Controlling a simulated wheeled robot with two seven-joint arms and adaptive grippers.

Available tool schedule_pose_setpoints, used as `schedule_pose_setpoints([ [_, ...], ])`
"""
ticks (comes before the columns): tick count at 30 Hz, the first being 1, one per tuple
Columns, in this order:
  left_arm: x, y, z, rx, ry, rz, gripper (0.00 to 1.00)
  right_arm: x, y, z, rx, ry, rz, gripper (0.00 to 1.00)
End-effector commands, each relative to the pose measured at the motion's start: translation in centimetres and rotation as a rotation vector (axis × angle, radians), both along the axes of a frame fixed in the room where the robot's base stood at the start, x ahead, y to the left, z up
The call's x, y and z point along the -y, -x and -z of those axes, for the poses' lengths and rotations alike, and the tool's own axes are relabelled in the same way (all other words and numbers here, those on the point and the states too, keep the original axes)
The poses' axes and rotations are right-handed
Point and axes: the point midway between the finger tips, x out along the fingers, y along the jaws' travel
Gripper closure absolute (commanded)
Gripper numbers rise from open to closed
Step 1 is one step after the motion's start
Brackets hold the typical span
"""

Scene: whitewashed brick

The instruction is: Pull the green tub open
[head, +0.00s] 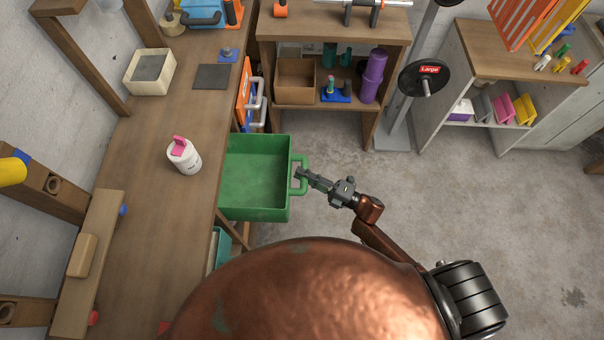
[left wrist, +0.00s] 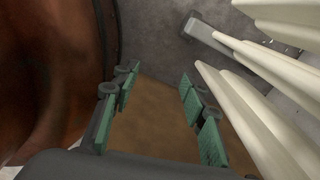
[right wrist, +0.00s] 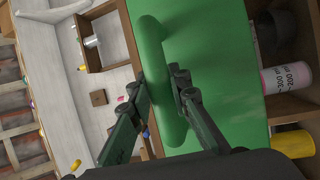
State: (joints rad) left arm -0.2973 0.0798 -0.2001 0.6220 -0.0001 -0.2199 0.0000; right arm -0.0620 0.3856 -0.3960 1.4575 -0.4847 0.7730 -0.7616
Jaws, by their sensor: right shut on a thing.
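The green tub (head: 253,205) sticks out from under the workbench's right edge in the head view, and its empty inside shows. Its green handle (head: 303,173) is on its right side. My right gripper (head: 302,173) is shut on this handle. In the right wrist view the handle (right wrist: 178,120) passes between the two fingers (right wrist: 160,95), with the tub's green front wall (right wrist: 215,65) behind. My left gripper does not show in the head view. In the left wrist view my left gripper (left wrist: 157,95) has its fingers wide apart with nothing between them.
The workbench (head: 140,225) holds a white bottle (head: 186,157) with a pink top near the tub. An orange container (head: 245,95) and a teal bin (head: 221,245) sit beside the tub under the bench. A shelf (head: 335,60) stands behind. The floor (head: 480,180) at right is clear.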

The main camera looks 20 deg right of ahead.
Motion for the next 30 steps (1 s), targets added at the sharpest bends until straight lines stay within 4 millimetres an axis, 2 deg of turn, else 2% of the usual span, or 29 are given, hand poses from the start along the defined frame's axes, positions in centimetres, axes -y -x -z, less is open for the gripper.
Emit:
schedule_pose_setpoints([
  [5,0.0,0.2,0.0,-0.003,0.0,-0.001,0.6,-0.1,0.1,0.1,-0.002,0.002,-0.001,1.0],
  [6,0.0,0.3,0.0,-0.003,0.0,-0.001,0.6,-0.1,0.1,0.1,-0.002,0.002,-0.001,0.81],
  [14,0.0,0.4,0.0,-0.005,-0.001,-0.001,0.6,0.0,0.0,0.1,-0.001,0.001,0.001,0.64],
  [23,-0.3,0.7,0.0,-0.009,-0.003,-0.001,0.6,0.2,0.2,0.1,0.0,0.001,0.001,0.64],
  [30,-0.1,0.5,0.0,-0.006,-0.002,-0.001,0.6,2.7,2.4,0.8,-0.004,0.004,0.002,0.64],
])
